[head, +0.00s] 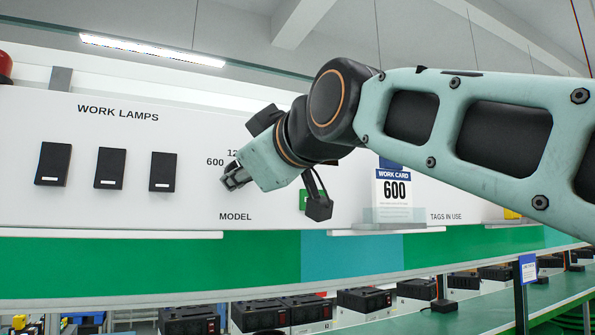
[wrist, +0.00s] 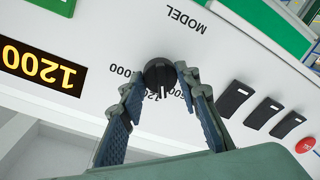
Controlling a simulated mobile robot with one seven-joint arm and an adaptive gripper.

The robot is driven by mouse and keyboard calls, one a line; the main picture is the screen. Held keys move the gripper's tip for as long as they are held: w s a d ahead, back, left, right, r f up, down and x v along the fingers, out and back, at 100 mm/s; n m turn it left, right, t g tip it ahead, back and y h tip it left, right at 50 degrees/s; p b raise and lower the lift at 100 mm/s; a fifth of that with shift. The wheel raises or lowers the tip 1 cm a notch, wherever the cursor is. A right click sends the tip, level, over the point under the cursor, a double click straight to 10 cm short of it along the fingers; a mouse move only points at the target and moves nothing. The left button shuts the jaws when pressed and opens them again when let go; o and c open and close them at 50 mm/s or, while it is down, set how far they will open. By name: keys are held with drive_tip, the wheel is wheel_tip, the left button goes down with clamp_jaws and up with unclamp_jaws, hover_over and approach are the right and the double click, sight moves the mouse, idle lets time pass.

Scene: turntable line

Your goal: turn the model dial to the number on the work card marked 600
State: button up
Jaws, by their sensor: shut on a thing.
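The work card (head: 394,190) reads 600 and stands in a clear holder on the white panel, right of my gripper in the head view. My gripper (wrist: 158,82) is shut on the dial, one finger on each side. It also shows in the head view (head: 231,180). The pointer line faces down in the upside-down wrist view. The amber display (wrist: 41,67) reads 1200. The fingers partly cover the dial's numbers.
Three black work lamp switches (head: 109,168) are on the panel left of my gripper. A green sign (head: 306,200) is partly hidden behind a hanging black part. A red button (wrist: 305,145) shows in the wrist view. A narrow ledge (head: 110,234) runs below the switches.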

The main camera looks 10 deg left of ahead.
drive_tip(key=shift+r+n+h+p, duration=0.1)
drive_tip(key=shift+n+h+p, duration=0.4)
drive_tip(key=shift+n, duration=3.1)
drive_tip(key=o, duration=1.2)
drive_tip(key=shift+c, duration=0.2)
drive_tip(key=shift+s, duration=0.1)
drive_tip(key=f+v, duration=0.1)
drive_tip(key=v, duration=1.1)
drive_tip(key=shift+r, duration=0.45)
